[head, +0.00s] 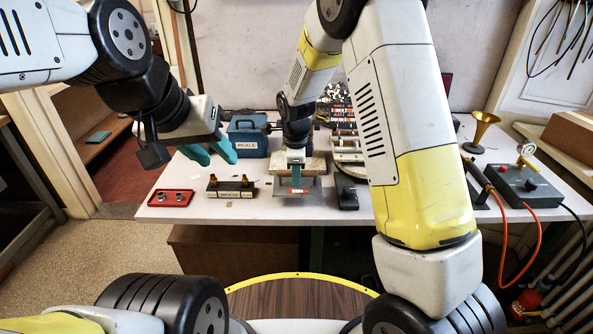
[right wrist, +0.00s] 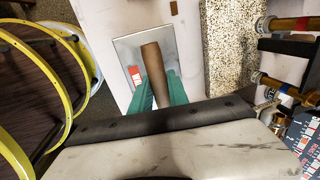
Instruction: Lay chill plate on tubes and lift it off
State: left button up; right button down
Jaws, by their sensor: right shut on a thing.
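The chill plate appears to be the grey metal plate (head: 312,187) with a red label at the table's front; its brown handle (right wrist: 153,65) shows in the right wrist view, above the plate's face (right wrist: 128,48). My right gripper (head: 296,178) is shut on the handle from above, and its teal fingers also show in the right wrist view (right wrist: 158,92). I cannot tell whether the plate touches the table. Brass-ended tubes (right wrist: 292,24) lie in a rack to the right of the plate, partly hidden by my right arm in the head view. My left gripper (head: 218,156) is open and empty, left of the plate.
A speckled block (right wrist: 228,50) stands behind the plate. A blue PICKLE box (head: 247,135), a red tray (head: 170,198) and a black holder (head: 230,189) are to the left. A black block (head: 346,194) is close on the right. A brass horn (head: 480,130) and gauge box (head: 523,184) stand far right.

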jog(key=shift+f, duration=1.75)
jog(key=shift+f, duration=0.15)
jog(key=c, duration=1.3)
grip_release()
